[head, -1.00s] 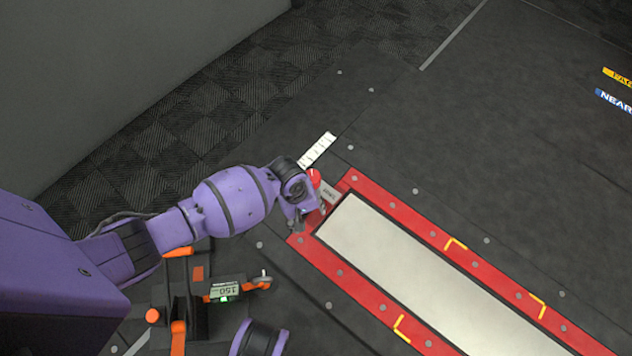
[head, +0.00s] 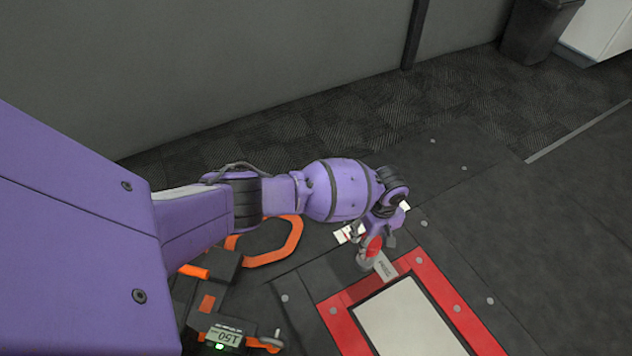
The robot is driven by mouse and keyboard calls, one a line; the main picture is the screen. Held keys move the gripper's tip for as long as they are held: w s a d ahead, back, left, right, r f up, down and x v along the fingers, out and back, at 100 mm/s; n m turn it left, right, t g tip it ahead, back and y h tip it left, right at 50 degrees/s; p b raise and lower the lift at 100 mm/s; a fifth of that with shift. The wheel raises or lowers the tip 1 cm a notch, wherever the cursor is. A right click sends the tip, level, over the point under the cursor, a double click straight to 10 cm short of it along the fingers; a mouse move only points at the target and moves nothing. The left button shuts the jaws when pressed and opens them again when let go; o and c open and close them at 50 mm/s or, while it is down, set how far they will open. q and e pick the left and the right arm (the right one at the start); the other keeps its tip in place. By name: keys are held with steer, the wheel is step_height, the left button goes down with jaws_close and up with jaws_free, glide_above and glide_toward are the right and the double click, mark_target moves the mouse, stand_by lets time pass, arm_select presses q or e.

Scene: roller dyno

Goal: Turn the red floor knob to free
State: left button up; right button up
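The red floor knob (head: 373,246) shows in the head view just left of the red frame's far corner, partly covered by my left gripper. A small grey label plate (head: 385,266) lies beside it; its lettering is too small to read surely. My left gripper (head: 377,250) points down at the knob, with a grey finger on either side of it. Whether the fingers press on the knob cannot be told. My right gripper is out of view.
A red frame (head: 340,323) surrounds a pale plate (head: 412,325) in the dark floor. An orange and black device with a display reading 150 (head: 222,337) stands at lower left. A white marked strip (head: 347,233) lies partly behind my arm. A grey wall (head: 250,60) and dark bin (head: 538,30) stand behind.

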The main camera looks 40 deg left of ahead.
arm_select(q)
steer(key=shift+w+f+b, duration=0.25)
steer(key=shift+f+b, duration=0.05)
steer(key=shift+f, duration=0.3)
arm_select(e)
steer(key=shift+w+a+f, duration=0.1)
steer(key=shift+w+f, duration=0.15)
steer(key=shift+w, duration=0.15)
